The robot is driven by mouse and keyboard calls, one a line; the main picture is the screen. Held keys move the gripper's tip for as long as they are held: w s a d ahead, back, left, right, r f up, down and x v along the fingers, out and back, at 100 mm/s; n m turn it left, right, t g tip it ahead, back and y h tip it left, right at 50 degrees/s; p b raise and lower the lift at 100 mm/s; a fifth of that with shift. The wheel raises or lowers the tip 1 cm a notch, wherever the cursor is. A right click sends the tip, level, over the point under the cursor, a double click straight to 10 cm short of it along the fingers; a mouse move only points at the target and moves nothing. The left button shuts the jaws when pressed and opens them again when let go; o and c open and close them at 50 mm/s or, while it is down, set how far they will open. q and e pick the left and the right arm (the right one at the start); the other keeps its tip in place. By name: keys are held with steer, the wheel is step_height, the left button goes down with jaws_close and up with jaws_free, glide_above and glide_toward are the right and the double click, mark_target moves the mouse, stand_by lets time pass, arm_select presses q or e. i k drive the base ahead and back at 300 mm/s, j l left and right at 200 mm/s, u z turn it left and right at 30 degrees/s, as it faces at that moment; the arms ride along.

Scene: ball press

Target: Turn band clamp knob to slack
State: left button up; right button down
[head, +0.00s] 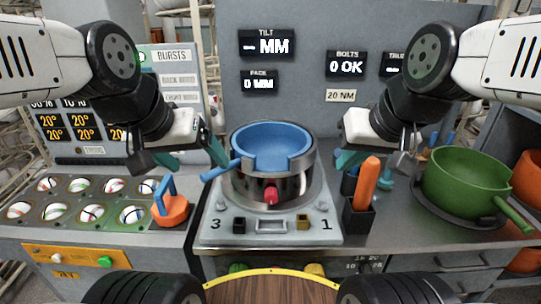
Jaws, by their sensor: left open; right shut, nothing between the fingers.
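A blue bowl (272,147) with a side handle sits in a shiny metal band clamp (240,190) on the grey press base (272,232). A red knob (271,195) sticks out at the front of the band. How far the knob is turned cannot be read. My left gripper (192,159) is open and empty, left of the bowl and above the knob's height, with its teal fingers apart. My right gripper (348,160) is shut and empty, right of the bowl. Neither gripper touches the knob.
An orange-handled tool (366,181) stands in a dark holder at right. A green pot (466,176) is further right. A tray of balls (87,199) and an orange tool with a blue handle (170,206) are at left. Space before the knob is clear.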

mark_target(270, 194)
steer(key=k+j+z, duration=0.6)
steer(key=k+j, duration=0.2)
steer(key=k, duration=0.1)
